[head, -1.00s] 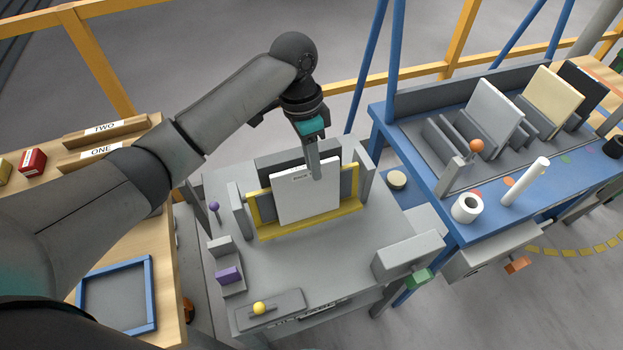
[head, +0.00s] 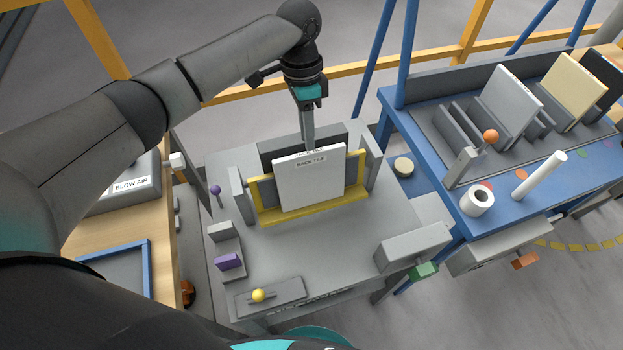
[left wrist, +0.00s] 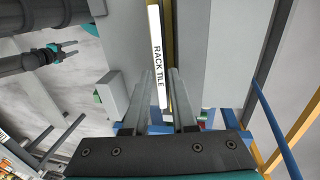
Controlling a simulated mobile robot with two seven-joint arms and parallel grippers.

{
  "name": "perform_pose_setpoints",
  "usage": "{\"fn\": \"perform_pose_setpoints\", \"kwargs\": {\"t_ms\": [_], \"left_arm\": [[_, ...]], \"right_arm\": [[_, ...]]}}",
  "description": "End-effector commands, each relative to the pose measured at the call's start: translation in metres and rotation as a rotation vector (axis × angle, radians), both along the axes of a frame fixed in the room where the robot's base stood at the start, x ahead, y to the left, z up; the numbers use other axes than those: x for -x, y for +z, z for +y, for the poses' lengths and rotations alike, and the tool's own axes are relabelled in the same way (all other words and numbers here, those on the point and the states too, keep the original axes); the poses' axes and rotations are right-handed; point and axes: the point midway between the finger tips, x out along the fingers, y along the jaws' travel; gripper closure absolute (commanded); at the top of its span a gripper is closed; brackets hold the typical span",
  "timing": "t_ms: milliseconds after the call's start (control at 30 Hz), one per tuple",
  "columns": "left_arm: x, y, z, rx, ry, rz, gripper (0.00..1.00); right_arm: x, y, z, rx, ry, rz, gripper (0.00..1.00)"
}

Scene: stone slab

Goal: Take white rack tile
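The white rack tile (head: 310,180) stands upright in a yellow-edged holder (head: 314,215) on the grey bench, in the head view. It has "RACK TILE" labels on its top edge and front face. My left gripper (head: 309,147) points down at the tile's top edge. In the left wrist view the tile's labelled edge (left wrist: 157,55) runs between the two fingers of the left gripper (left wrist: 161,75), with gaps beside it. The fingers look open. My right gripper (left wrist: 68,48) appears small at the upper left of the wrist view; its opening is unclear.
Grey posts (head: 238,193) flank the holder. A yellow knob (head: 258,295) and a purple block (head: 229,261) are at the bench's front left. A blue table (head: 470,222) at right carries a slotted rack with several panels, a white roll (head: 477,201) and a white cylinder (head: 540,176).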

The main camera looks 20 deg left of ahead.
Motion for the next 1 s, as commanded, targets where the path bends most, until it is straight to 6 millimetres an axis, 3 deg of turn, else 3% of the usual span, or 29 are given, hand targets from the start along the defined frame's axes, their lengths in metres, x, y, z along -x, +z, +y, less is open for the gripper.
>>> {"fn": "perform_pose_setpoints", "kwargs": {"t_ms": [167,433,733,1000], "left_arm": [[0.002,-0.012,-0.002,0.0,-0.001,0.0,0.75],[0.009,-0.05,-0.006,-0.001,0.0,0.0,0.75],[0.009,-0.056,-0.007,-0.001,-0.001,-0.002,0.75],[0.009,-0.055,-0.007,0.0,-0.001,-0.002,1.0]], "right_arm": [[0.001,-0.002,-0.001,0.001,0.0,0.001,0.5],[0.001,-0.008,-0.001,0.001,0.0,0.001,0.5],[0.001,-0.009,-0.001,0.001,0.0,0.001,0.5],[0.001,-0.009,-0.001,0.001,-0.001,0.001,0.5]]}}
